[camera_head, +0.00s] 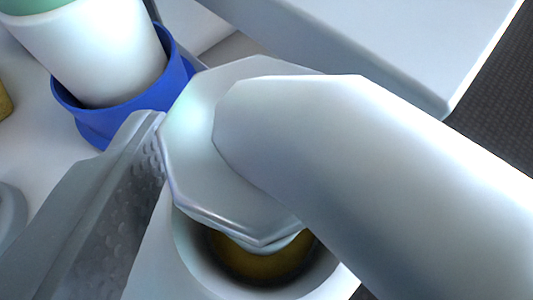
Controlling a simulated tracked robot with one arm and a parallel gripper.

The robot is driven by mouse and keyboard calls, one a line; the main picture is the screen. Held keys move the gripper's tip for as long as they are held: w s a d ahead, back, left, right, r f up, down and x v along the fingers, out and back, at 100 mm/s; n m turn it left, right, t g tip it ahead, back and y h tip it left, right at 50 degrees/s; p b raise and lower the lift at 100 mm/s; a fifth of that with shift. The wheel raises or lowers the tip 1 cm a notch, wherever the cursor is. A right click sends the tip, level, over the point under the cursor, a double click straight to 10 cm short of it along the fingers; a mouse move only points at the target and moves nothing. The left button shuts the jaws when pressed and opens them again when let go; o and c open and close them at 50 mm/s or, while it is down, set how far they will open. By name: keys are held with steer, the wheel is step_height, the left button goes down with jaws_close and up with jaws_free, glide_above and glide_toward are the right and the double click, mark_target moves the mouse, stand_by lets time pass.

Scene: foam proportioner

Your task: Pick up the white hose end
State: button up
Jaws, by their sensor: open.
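The white hose end (220,160) fills the middle of the view, a wide faceted collar with the thick white hose (390,170) running from it to the lower right. It sits over or just above a round white socket (190,275); I cannot tell whether they touch. Brown-yellow shows inside the socket. One grey finger of my gripper (115,195), with a dimpled pad, stands just left of the collar, close beside it. The other finger is not visible, perhaps hidden by the hose. My gripper is open, and no grip on the hose end shows.
A blue ring (95,125) holds a white cylinder (95,55) with a green top at the upper left. A pale grey slab (370,45) with a hard edge spans the upper right. Dark textured floor (500,110) lies beyond it. A yellow piece shows at the left edge.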

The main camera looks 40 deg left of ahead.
steer(key=shift+w+a+f, duration=0.1)
steer(key=shift+w, duration=0.1)
jaws_close()
